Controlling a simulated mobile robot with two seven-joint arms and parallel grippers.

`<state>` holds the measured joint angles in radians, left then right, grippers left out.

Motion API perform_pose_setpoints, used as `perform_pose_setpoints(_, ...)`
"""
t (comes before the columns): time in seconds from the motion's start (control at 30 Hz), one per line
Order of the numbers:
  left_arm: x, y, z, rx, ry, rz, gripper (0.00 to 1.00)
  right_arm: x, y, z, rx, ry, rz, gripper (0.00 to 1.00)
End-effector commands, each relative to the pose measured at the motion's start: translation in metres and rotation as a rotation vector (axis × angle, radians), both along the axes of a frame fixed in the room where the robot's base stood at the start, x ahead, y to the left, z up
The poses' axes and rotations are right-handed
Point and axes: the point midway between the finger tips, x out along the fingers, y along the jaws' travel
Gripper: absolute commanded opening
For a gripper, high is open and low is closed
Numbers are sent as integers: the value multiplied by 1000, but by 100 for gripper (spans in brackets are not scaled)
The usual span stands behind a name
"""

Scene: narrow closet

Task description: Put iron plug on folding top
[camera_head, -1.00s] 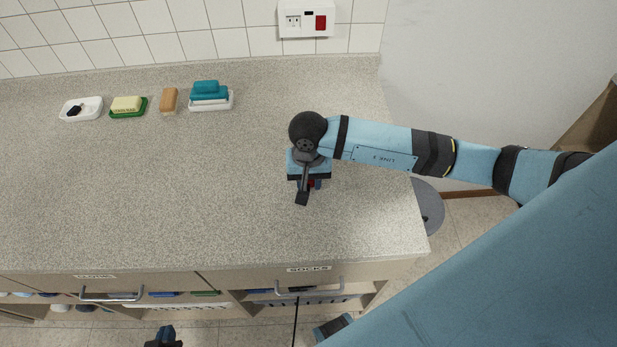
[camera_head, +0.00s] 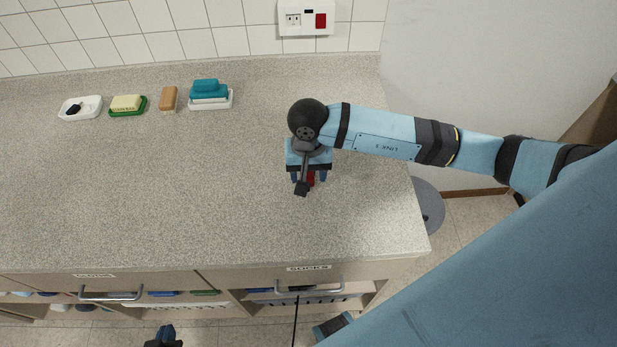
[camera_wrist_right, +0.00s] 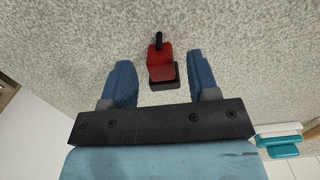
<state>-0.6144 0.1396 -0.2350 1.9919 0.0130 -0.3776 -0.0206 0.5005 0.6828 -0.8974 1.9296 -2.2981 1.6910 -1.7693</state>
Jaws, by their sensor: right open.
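The red and black plug (camera_wrist_right: 160,65) sits between the two blue fingers of my right gripper (camera_wrist_right: 160,83) in the right wrist view, with clear gaps on both sides. In the head view only a red bit of the plug (camera_head: 311,178) shows below my right gripper (camera_head: 310,177); the rest is hidden. The right gripper is open. The plug appears to rest on the speckled counter top (camera_head: 200,190), near its right end. My left gripper (camera_head: 166,335) is partly visible at the bottom edge, below the counter front; its opening is unclear.
A black item in a white dish (camera_head: 92,105), yellow soap on a green dish (camera_head: 126,105), a tan bar (camera_head: 169,98) and a teal-topped white dish (camera_head: 223,101) line the back left. A wall socket (camera_head: 305,18) is behind. The counter's middle is clear.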

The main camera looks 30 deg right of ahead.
Motion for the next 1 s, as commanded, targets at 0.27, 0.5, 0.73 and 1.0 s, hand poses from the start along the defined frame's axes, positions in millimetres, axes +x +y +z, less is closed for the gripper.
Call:
perform_pose_setpoints(0.27, 0, 0, -12, 0, 0, 0, 0, 3, -2, 60, -1, -5, 0, 55)
perform_pose_setpoints(0.5, 0, 0, -16, 0, -1, 0, 0, 3, -2, 90, -1, -2, 0, 55)
perform_pose_setpoints(0.73, 0, 0, -15, -1, -2, 0, 0, 3, -2, 95, -1, 0, 0, 55)
perform_pose_setpoints(1.0, 1, 0, -14, -1, -3, 0, 0, 3, -2, 95, -1, 0, 0, 55)
